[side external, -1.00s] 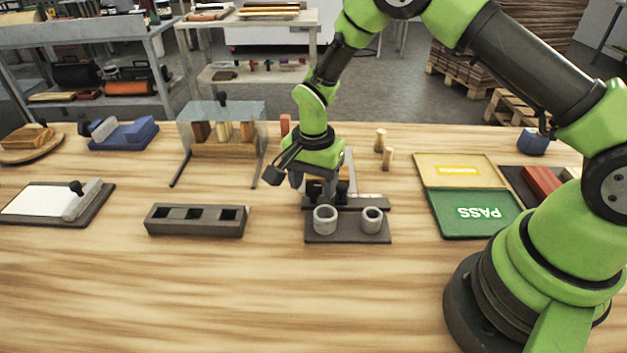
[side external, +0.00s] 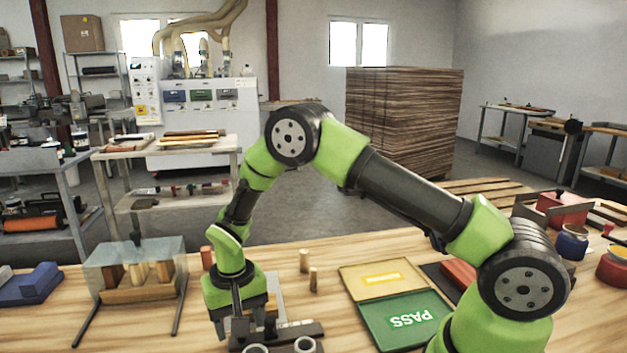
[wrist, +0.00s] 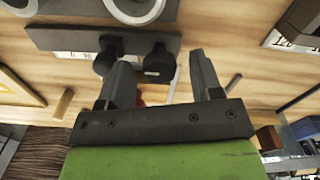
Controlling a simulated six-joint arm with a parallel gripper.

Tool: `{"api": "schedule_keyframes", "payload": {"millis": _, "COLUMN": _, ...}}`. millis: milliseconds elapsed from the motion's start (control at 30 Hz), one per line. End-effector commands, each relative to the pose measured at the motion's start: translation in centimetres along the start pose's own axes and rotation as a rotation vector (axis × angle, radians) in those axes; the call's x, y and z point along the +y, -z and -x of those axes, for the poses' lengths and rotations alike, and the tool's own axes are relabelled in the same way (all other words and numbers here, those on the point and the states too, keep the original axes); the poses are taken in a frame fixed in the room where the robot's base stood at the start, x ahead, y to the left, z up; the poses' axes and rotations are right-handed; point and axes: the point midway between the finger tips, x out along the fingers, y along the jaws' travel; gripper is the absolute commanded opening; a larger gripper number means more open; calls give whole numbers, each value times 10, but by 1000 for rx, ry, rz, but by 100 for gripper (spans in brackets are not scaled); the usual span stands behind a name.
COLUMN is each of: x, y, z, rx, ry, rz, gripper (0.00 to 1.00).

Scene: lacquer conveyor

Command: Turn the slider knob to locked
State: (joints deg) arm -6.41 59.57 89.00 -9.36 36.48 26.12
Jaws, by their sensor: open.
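A dark slider plate (wrist: 60,38) lies on the wooden table, and it also shows in the side external view (side external: 300,331). In the wrist view two dark knobs stand at its edge. One knob (wrist: 159,60) lies between my fingers in the picture, with a small pale label beside it. The other knob (wrist: 104,58) is by the left finger and partly hidden by it. I cannot tell which one is the slider knob, or whether a finger touches either. My gripper (wrist: 160,65) is open. In the side external view my gripper (side external: 238,318) is low at the plate's left end.
Two grey cups (side external: 305,344) stand just in front of the plate, cut off by the frame. Small wooden pegs (side external: 304,261) stand behind.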

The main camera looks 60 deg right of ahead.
Motion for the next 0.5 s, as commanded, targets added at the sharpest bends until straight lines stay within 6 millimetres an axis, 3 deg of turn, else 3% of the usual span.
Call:
{"api": "schedule_keyframes", "payload": {"millis": 300, "x": 0, "y": 0, "z": 0, "rx": 2, "ry": 1, "rz": 469, "gripper": 59}}
{"api": "schedule_keyframes", "payload": {"millis": 500, "x": -1, "y": 1, "z": 46, "rx": 8, "ry": 3, "rz": 471, "gripper": 59}}
